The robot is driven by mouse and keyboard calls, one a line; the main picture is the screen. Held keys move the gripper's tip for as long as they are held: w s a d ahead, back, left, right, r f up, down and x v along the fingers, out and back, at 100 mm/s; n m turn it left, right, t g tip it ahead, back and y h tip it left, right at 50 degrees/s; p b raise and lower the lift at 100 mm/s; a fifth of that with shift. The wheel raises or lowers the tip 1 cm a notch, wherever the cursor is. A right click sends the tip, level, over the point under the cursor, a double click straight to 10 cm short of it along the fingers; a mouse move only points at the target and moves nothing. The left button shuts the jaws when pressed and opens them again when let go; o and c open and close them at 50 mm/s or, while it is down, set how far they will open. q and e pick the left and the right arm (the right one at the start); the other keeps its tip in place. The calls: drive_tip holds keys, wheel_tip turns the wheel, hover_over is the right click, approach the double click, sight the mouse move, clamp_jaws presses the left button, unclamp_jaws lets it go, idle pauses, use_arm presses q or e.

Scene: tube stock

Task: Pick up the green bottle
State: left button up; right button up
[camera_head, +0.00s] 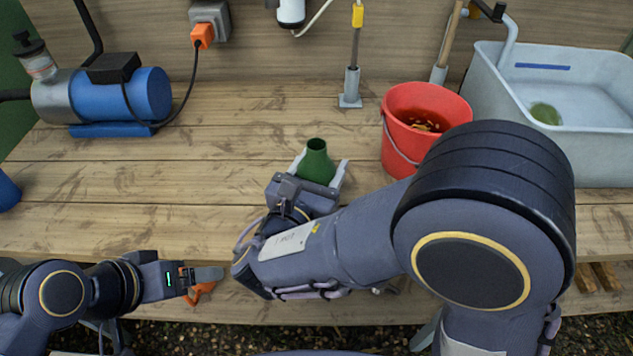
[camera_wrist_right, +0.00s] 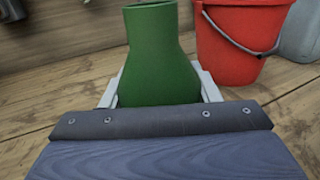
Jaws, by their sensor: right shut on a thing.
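The green bottle (camera_head: 316,163) stands upright near the middle of the wooden table. It also fills the middle of the right wrist view (camera_wrist_right: 158,65), where its lower part is hidden behind my gripper's body. My right gripper (camera_head: 321,172) is shut on the bottle, with one pale finger on each side of it. I cannot tell whether the bottle's base touches the table. My left gripper (camera_head: 207,279) is at the lower left, in front of the table's edge and away from the bottle. I cannot tell whether its jaws are open.
A red bucket (camera_head: 398,151) stands right of the bottle, with a grey tub (camera_head: 600,158) behind it to the right. A blue pump (camera_head: 148,94) sits at the back left. A metal post (camera_head: 351,82) stands at the back. The table left of the bottle is clear.

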drive_tip(key=shift+c, duration=1.2)
drive_tip(key=shift+r, duration=0.2)
